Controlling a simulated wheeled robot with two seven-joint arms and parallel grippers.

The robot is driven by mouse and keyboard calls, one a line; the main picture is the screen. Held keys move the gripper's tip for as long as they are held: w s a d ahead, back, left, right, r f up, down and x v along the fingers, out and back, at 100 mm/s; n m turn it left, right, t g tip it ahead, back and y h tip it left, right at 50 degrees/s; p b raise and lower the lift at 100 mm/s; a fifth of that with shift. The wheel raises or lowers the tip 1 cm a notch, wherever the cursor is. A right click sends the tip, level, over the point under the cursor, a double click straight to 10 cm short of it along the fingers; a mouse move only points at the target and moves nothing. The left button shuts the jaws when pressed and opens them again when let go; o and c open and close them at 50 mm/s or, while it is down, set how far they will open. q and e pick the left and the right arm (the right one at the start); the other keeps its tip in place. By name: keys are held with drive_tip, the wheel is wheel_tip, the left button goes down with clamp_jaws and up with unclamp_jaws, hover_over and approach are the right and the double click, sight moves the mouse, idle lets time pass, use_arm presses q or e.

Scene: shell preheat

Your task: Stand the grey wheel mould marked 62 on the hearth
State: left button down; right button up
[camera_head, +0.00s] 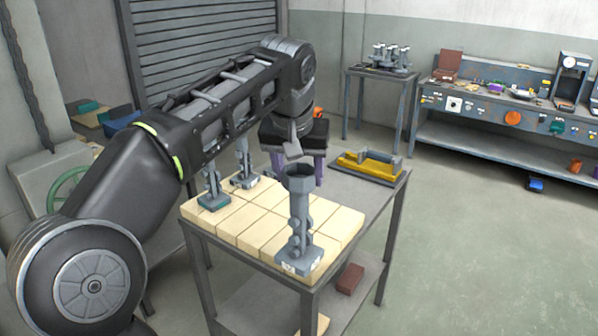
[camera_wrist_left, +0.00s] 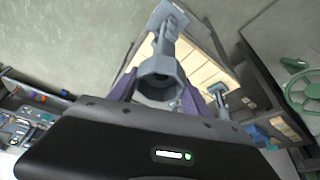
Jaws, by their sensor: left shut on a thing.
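A grey mould (camera_head: 299,215) with an octagonal cup on top is upright at the front right corner of the pale tiled hearth (camera_head: 240,222). A small white label shows on its base, but I cannot read the number. My left gripper (camera_head: 298,165) has its purple fingers either side of the cup and is shut on it. In the left wrist view the cup (camera_wrist_left: 157,82) sits between the fingers, its base farther off. I cannot tell whether the base touches the tiles. My right gripper is not in view.
Two other moulds, one with a teal base (camera_head: 213,195) and one grey (camera_head: 245,170), stand at the hearth's back left. A yellow and grey tool (camera_head: 367,166) lies at the table's far right. The tiles between are clear. A brown block (camera_head: 350,278) lies on the lower shelf.

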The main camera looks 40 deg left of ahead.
use_arm(q)
drive_tip(key=shift+d+f, duration=0.25)
drive_tip(key=shift+d, duration=0.1)
drive_tip(key=w+d+f+m+h, duration=0.1)
drive_tip(key=w+d+f+m, duration=0.1)
drive_tip(key=d+f, duration=0.6)
drive_tip(key=w+d+f+m, duration=0.2)
drive_tip(key=d+f, duration=0.6)
drive_tip(key=f, duration=0.8)
drive_tip(key=shift+w+d+f+m+h+b, duration=0.15)
drive_tip(key=shift+w+f+m+h+b, duration=0.1)
drive_tip(key=shift+w+m+h+b, duration=0.25)
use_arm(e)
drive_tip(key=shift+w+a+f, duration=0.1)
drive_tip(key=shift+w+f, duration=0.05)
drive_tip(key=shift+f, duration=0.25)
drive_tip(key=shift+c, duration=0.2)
